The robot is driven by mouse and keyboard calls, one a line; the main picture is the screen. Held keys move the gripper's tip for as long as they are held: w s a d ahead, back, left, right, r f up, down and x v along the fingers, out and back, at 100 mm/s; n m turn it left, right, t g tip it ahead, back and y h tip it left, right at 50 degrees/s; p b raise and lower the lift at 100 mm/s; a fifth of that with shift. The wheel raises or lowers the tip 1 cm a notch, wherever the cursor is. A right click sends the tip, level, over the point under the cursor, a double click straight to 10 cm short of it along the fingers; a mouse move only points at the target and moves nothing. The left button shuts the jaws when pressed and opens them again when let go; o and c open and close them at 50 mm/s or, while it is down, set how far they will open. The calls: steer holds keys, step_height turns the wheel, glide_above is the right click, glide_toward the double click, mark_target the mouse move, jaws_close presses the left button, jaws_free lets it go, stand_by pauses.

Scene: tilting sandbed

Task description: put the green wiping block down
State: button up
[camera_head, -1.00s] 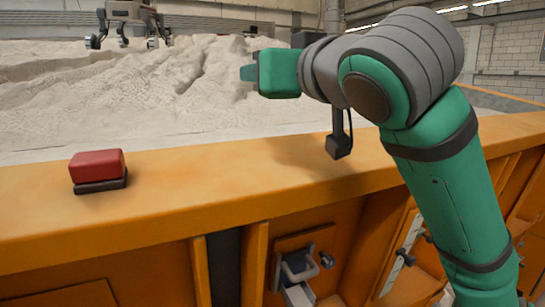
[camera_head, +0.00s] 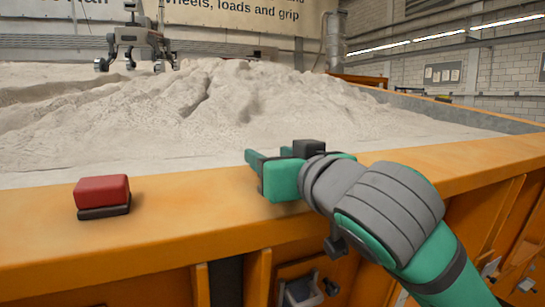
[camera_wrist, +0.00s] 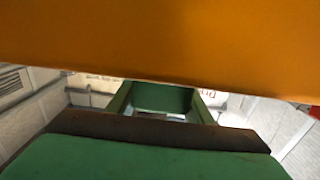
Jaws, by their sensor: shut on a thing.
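The green wiping block (camera_wrist: 150,160) fills the bottom of the wrist view, very near the camera, with a dark brown pad (camera_wrist: 160,128) along its edge. My gripper (camera_head: 267,155) is shut on it. In the head view the gripper is low over the orange ledge (camera_head: 210,205), its fingers pointing away to the left, and I cannot pick the block out from the green gripper. The wrist view is upside down. There the pad side faces the orange ledge (camera_wrist: 160,40), with a gap between them.
A red block (camera_head: 102,190) on a dark base sits on the ledge at the left. The ledge between it and my gripper is clear. Beyond lies the heaped sand (camera_head: 200,105), with a legged or wheeled machine (camera_head: 137,42) at the back left.

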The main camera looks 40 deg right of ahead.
steer(key=shift+f, duration=0.15)
steer(key=o, duration=1.6)
steer(key=shift+c, duration=0.2)
steer(key=v, duration=1.1)
steer(key=shift+w+a+f, duration=0.1)
steer(key=shift+f, duration=0.05)
steer(key=shift+w, duration=0.1)
